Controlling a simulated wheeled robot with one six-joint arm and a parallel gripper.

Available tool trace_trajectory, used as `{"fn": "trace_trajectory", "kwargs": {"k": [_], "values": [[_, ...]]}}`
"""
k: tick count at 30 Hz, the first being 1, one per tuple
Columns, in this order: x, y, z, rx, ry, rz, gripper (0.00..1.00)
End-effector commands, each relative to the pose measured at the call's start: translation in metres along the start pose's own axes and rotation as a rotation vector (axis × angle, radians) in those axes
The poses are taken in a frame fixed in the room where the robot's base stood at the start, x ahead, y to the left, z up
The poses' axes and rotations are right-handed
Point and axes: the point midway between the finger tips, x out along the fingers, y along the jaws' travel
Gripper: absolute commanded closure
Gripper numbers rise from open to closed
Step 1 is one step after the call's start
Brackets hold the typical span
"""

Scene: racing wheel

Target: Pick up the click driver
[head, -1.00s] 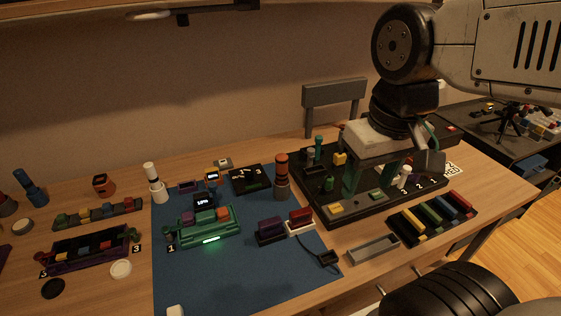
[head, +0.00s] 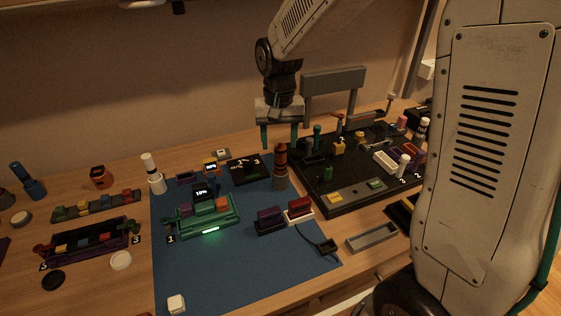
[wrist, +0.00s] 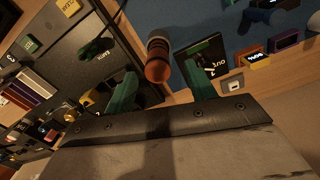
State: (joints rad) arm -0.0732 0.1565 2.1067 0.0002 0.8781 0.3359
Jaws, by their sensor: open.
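An upright driver-like tool with an orange-brown top and a dark grey lower body (head: 281,170) stands at the back right of the blue mat; it looks like the click driver, though no label is readable. In the wrist view its round orange end (wrist: 157,70) shows between the green fingers. My gripper (head: 280,138) is open and empty, pointing down, with its two fingers on either side of the tool's top and seemingly just above it. A white cylinder with a black band (head: 153,175) stands at the mat's left edge.
A black board (head: 345,200) with several small parts lies close to the tool's right. A black display tile (head: 247,170) is close to its left. The mat's front (head: 240,280) is mostly clear.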

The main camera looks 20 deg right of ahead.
Motion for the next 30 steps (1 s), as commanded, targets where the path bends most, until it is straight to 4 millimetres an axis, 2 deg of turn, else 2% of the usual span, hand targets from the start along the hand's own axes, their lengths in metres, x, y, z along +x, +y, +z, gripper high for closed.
{"fn": "trace_trajectory", "kwargs": {"k": [12, 15, 22, 23, 28, 30], "values": [[0.056, 0.004, -0.002, 0.0, -0.003, 0.001, 0.45], [0.063, 0.004, -0.002, 0.0, -0.002, 0.001, 0.45], [0.063, 0.004, -0.002, -0.001, 0.0, 0.0, 0.45], [0.063, 0.004, -0.002, -0.001, 0.0, 0.0, 0.5], [0.063, 0.004, -0.002, -0.001, 0.0, 0.0, 0.98], [0.063, 0.004, -0.002, -0.001, 0.0, 0.0, 0.98]]}}
